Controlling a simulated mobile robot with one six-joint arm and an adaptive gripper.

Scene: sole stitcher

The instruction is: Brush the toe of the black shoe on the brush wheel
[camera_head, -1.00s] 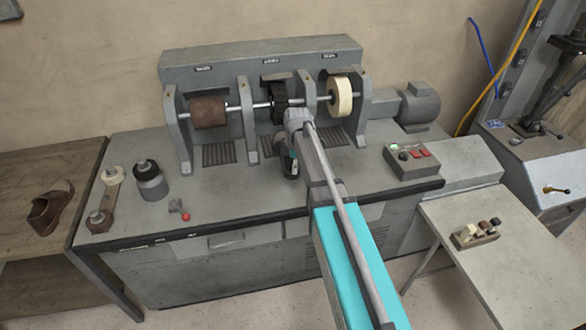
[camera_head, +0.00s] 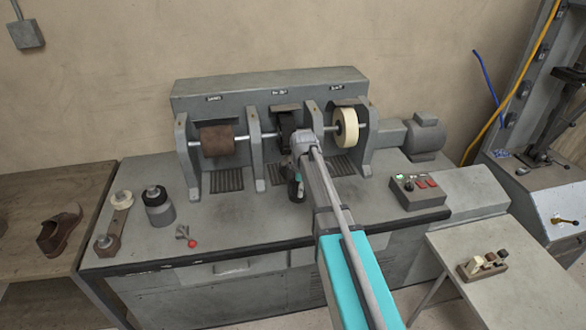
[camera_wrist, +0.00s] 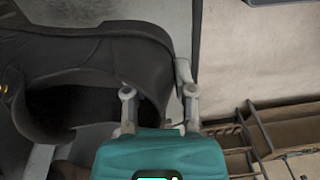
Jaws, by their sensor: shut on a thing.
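In the wrist view a black shoe (camera_wrist: 90,55) fills the upper left, its dark opening facing the camera. My gripper (camera_wrist: 160,88) is shut on the shoe's edge at its right end, one finger on each side of the wall. The other end of the shoe runs out of the picture to the left. In the head view the black brush wheel (camera_head: 287,122) is the middle wheel on the shaft. My gripper (camera_head: 296,180) is in front of it, and my arm partly hides it. I cannot tell whether the shoe touches the wheel.
A brown roller (camera_head: 216,141) and a cream wheel (camera_head: 347,128) flank the brush wheel, with grey supports between. A control box (camera_head: 420,190) with a lit green button is at right. A brown shoe (camera_head: 61,235) lies on the left table.

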